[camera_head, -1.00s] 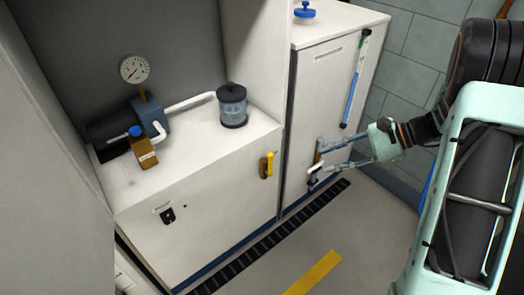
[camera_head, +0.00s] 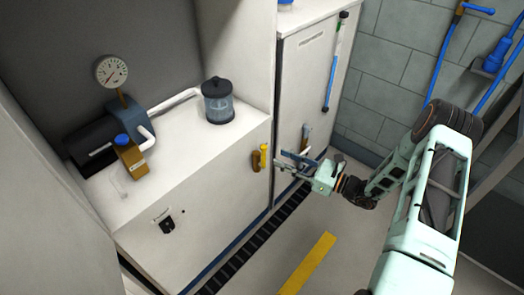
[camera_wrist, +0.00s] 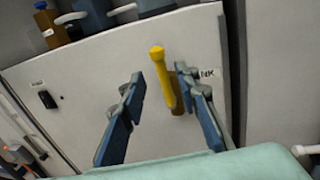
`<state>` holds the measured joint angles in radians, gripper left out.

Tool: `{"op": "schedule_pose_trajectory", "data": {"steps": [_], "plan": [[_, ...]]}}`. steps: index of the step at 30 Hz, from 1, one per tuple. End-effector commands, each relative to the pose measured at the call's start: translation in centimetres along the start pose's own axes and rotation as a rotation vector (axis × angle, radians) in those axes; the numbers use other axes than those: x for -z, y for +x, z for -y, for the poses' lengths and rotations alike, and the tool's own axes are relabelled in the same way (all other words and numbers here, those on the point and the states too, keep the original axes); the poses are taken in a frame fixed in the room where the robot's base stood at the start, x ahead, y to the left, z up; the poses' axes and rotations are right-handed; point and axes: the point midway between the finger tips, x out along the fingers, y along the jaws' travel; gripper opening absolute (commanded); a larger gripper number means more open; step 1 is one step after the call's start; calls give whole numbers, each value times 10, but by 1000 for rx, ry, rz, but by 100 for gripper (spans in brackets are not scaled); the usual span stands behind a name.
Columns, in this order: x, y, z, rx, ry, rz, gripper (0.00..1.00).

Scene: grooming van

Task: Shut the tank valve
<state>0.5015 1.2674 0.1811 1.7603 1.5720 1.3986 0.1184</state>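The valve with a yellow lever (camera_head: 263,157) is on the front of the white cabinet at its right edge. In the wrist view its lever (camera_wrist: 163,75) stands nearly upright, with a brown body beside it. A label ending in "NK" (camera_wrist: 208,73) is right of it, its start hidden by a finger. My gripper (camera_head: 281,163) is open just right of the valve in the head view. In the wrist view the lever shows between the two spread fingers (camera_wrist: 153,100), nearer the right one. I cannot tell whether a finger touches it.
A second valve (camera_head: 306,131) with a brown body is on the right-hand cabinet, partly behind my gripper. A pump, a gauge (camera_head: 111,71) and a clear canister (camera_head: 218,102) stand on the cabinet top. The floor with a yellow stripe (camera_head: 308,263) is clear.

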Motion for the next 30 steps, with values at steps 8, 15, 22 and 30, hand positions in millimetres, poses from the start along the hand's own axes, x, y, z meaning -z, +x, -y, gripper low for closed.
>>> {"op": "schedule_pose_trajectory", "data": {"steps": [8, 15, 22, 30], "plan": [[1, 54, -2, -5, -2, 0, 29], [1, 78, -1, -3, -2, -2, 29], [0, 81, 0, -2, -2, -2, 29], [0, 81, 0, -2, -2, -2, 11]]}}
